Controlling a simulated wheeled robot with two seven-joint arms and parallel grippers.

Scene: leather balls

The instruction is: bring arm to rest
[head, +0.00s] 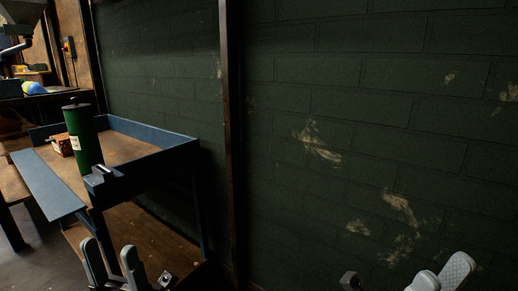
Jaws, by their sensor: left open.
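My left gripper (114,264) shows at the bottom left of the head view. Its two grey fingers point up and stand apart with nothing between them, so it is open and empty. It appears in front of the lower part of a blue-edged workbench (160,146). My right gripper (440,277) shows at the bottom right, in front of the dark wall. Only its finger ends are in view, cut off by the lower edge. I cannot tell whether it is open or shut. Most of both arms is out of view.
On the workbench stand a green cylinder (84,140) and a small brown box (62,145). A dark green block wall (350,120) with pale scuffs fills the right side, and a dark post (232,140) runs down it. Several small items lie on a far surface at the upper left.

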